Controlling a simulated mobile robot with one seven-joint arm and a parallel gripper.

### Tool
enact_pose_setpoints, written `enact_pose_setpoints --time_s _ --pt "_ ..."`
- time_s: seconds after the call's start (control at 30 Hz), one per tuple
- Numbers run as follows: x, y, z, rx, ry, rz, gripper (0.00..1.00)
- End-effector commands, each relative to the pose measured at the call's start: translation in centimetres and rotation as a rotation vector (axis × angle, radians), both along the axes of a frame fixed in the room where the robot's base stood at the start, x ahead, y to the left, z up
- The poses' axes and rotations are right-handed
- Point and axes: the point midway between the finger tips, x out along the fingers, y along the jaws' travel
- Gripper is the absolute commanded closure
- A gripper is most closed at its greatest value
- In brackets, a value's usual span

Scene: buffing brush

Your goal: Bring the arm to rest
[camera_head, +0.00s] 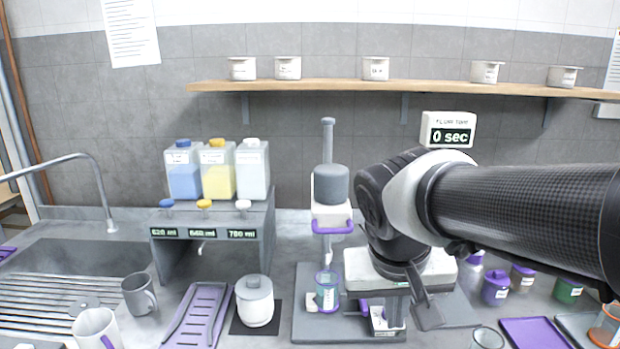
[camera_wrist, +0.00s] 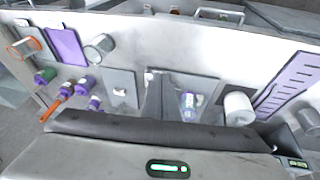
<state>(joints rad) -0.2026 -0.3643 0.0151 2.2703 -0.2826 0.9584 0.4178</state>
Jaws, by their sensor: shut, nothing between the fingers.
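My dark arm comes in from the right in the head view and bends down at the wrist. My gripper (camera_head: 427,312) points down over the right part of the grey mat, with its fingers shut and empty. In the wrist view the fingers of my gripper (camera_wrist: 160,95) show as one dark wedge above the counter, with nothing between them. I cannot tell exactly how high the tips are above the counter.
Left of my gripper are a stand with a grey drum (camera_head: 331,185) and a purple-based cup (camera_head: 328,290). A white lidded pot (camera_head: 254,300), purple tray (camera_head: 198,315) and mugs stand farther left. Purple jars (camera_head: 495,288) stand right. A wooden shelf (camera_head: 420,86) spans the wall.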

Motion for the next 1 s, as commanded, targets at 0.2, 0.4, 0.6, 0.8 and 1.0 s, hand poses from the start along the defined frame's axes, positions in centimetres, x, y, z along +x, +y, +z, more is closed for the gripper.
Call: enact_pose_setpoints --time_s 0.2,0.4,0.6,0.8,1.0 --pt "-4.6 -1.3 0.6 0.089 -0.072 0.050 1.00" --pt "-7.3 -1.4 0.6 0.136 -0.148 0.095 1.00" --pt "-7.4 -1.3 5.4 0.137 -0.150 0.105 1.00" --pt "-7.4 -1.3 9.8 0.138 -0.149 0.105 1.00" --pt "-7.4 -1.3 12.8 0.137 -0.149 0.105 1.00"
